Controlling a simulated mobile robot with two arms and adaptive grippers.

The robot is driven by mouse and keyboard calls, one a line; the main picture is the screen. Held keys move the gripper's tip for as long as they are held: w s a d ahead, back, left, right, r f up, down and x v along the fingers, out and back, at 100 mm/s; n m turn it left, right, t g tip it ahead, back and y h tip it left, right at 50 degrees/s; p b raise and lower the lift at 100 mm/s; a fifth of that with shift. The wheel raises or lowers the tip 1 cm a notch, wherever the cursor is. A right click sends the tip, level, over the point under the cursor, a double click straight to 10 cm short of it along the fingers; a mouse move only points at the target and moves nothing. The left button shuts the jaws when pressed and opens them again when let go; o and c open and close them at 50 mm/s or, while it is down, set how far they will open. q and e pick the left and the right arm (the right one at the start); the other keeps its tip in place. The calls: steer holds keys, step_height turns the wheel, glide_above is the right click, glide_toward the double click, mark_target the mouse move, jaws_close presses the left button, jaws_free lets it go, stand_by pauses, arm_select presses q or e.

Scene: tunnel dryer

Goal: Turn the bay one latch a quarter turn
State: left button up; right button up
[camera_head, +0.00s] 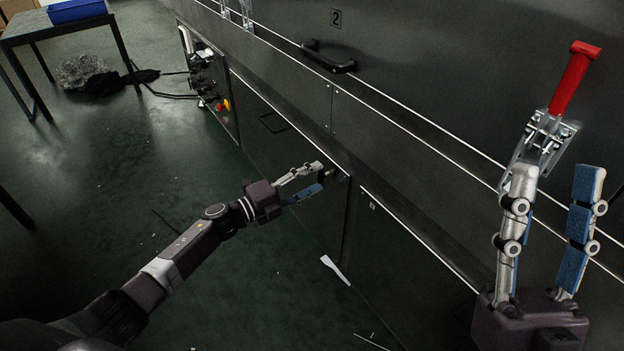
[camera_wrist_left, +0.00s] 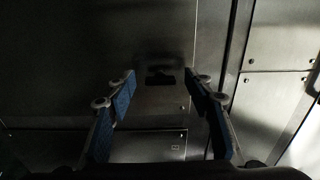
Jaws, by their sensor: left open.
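A small dark latch (camera_wrist_left: 161,79) sits on a plate on the dark metal panel, ahead of my left fingers in the left wrist view. In the head view the latch (camera_head: 329,175) is partly hidden by my left fingertips. My left gripper (camera_head: 318,176) is open, its two fingers spread with the latch in line with the gap. I cannot tell whether the fingertips touch the panel. In the left wrist view the gripper (camera_wrist_left: 159,78) looks empty. My right gripper (camera_head: 557,178) is open and empty at the right, with its fingers upward.
A red-handled toggle clamp (camera_head: 570,80) stands behind my right gripper. A black door handle (camera_head: 328,58) is on the upper panel beside a "2" label (camera_head: 335,18). A table (camera_head: 30,28) with a blue bin (camera_head: 76,11) stands far left. The green floor (camera_head: 120,180) is mostly clear.

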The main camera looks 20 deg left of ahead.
arm_select(q)
steer(key=v, duration=1.2)
steer(key=shift+a, duration=0.1)
